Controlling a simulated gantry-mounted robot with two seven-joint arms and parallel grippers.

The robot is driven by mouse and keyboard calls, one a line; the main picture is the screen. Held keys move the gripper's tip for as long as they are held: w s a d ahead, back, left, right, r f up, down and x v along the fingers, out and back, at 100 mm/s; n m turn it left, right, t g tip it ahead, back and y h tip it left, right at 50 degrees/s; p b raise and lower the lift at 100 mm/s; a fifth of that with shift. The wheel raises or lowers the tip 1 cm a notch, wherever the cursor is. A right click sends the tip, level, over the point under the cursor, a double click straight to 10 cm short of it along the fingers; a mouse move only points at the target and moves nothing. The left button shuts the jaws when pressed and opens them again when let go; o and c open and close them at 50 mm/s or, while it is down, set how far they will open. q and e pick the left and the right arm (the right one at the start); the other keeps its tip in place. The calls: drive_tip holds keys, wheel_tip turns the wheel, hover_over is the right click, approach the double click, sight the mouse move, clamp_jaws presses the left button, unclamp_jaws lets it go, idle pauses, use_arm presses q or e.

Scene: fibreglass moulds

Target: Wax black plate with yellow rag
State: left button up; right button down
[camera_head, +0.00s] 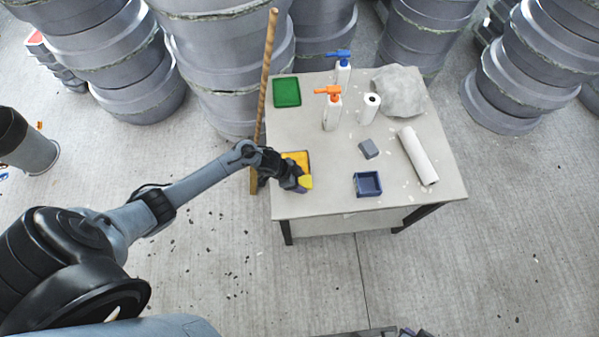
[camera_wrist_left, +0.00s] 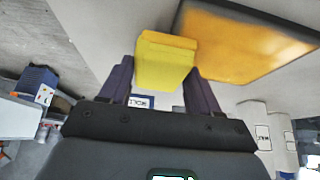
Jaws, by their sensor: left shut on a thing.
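My left gripper (camera_head: 294,180) is over the near left part of the table. It is shut on a yellow rag (camera_head: 305,182), which looks like a folded block; the rag (camera_wrist_left: 165,62) sits between both fingers in the left wrist view. Beside it lies a flat square plate (camera_head: 299,158) with a dark rim and an orange-yellow face, partly hidden by the gripper. The plate (camera_wrist_left: 235,45) fills the upper right of the left wrist view. I cannot tell whether the rag touches it. A dark piece at the head view's bottom edge may be my right gripper (camera_head: 408,332).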

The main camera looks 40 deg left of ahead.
use_arm(q)
drive_tip(key=r, duration=0.1)
drive_tip(key=r+p, duration=0.2)
drive_tip(key=shift+w+a+r, duration=0.2)
drive_tip(key=shift+a+r, duration=0.05)
drive_tip(key=shift+r, duration=0.15)
wheel_tip(320, 180, up, 2)
drive_tip(key=shift+s+d+p, duration=0.1)
drive_tip(key=shift+d+p, duration=0.05)
drive_tip(key=shift+p, duration=1.1)
drive_tip(key=shift+r+p, duration=1.1)
drive_tip(key=shift+p, duration=0.1)
